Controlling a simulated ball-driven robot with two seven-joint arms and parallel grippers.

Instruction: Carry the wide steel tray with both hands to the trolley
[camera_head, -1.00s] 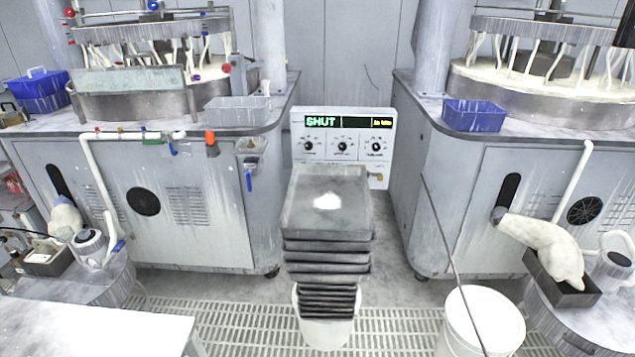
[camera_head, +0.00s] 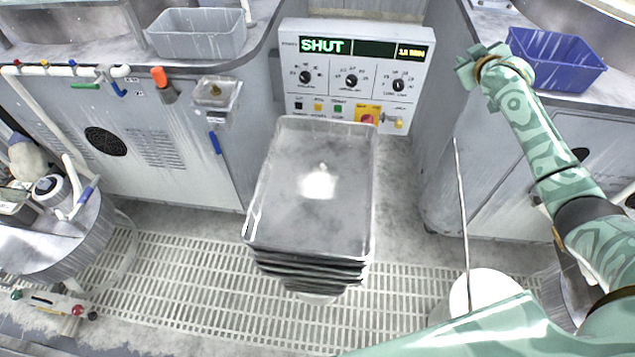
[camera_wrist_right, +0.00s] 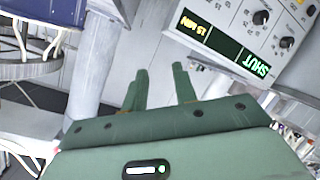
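A wide grey steel tray (camera_head: 262,190) lies on top of a stack of dark trays (camera_head: 310,272) in the middle of the head view. A bright white patch shows on its floor. My right gripper (camera_head: 481,66) is raised to the right of the tray, well apart from it, near the blue bin. In the right wrist view its two fingers (camera_wrist_right: 162,84) stand apart with nothing between them. My left gripper is not in view. I cannot make out a trolley in these frames.
A control box (camera_head: 350,72) reading SHUT stands behind the stack. A grey bin (camera_head: 198,40) and a blue bin (camera_head: 555,66) sit on the machines at either side. A white bucket (camera_head: 487,290) with a leaning rod (camera_head: 462,215) stands right of the stack. Floor grating (camera_head: 190,285) is clear at left.

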